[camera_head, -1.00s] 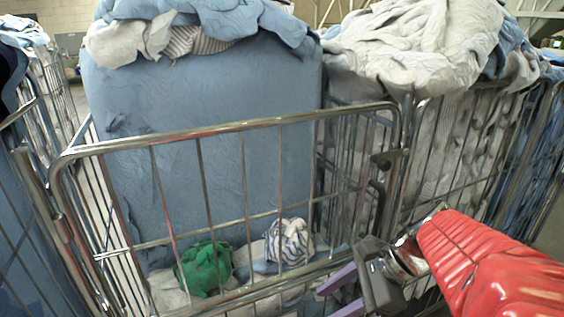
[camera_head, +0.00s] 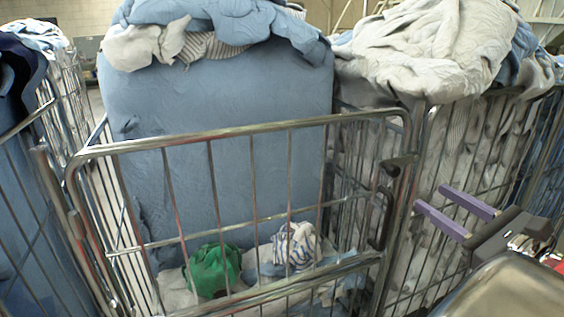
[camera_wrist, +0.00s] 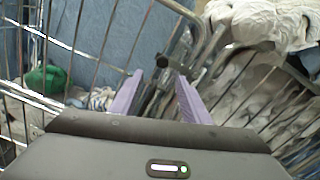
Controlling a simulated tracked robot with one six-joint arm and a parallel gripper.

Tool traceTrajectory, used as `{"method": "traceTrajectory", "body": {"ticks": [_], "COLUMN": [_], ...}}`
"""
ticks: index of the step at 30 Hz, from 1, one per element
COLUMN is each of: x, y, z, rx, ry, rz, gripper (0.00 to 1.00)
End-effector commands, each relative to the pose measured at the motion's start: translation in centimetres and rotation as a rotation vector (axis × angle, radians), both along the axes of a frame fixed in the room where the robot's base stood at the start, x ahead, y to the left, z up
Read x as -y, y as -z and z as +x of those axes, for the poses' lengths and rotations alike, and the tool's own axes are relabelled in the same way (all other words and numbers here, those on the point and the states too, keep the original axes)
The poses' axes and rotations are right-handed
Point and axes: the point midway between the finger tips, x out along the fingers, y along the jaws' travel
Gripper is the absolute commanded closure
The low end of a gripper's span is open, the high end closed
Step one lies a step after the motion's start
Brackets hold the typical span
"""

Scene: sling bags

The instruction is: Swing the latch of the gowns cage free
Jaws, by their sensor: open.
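The nearest wire cage, which I take as the gowns cage, has a tubular gate (camera_head: 250,127) across its front, standing upright. A dark latch (camera_head: 398,163) sits at the gate's right end, by the corner post, with a bent rod below it. My gripper (camera_head: 430,197) has two purple fingers, open and empty, to the right of the latch and lower in the picture. In the wrist view, the latch's dark end (camera_wrist: 163,62) shows just beyond and between the open fingertips (camera_wrist: 158,76). I see no contact, and the fingers partly hide the bars behind.
A green bundle (camera_head: 212,270) and a striped cloth (camera_head: 297,246) lie low in the cage, before a tall blue-covered load (camera_head: 220,130). A cage heaped with pale linen (camera_head: 430,45) stands close on the right. Another cage (camera_head: 30,215) stands on the left.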

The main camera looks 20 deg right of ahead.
Motion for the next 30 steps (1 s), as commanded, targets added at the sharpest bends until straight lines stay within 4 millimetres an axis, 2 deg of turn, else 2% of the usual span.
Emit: {"method": "traceTrajectory", "body": {"ticks": [3,16,30], "x": [0.5,0.4,0.3], "y": [-0.3,-0.3,-0.3], "z": [-0.3,0.1,4.4], "rx": [0.013,0.012,0.010], "ry": [0.017,0.013,0.012], "rz": [-0.001,-0.002,-0.002], "gripper": [0.57,0.57,0.57]}}
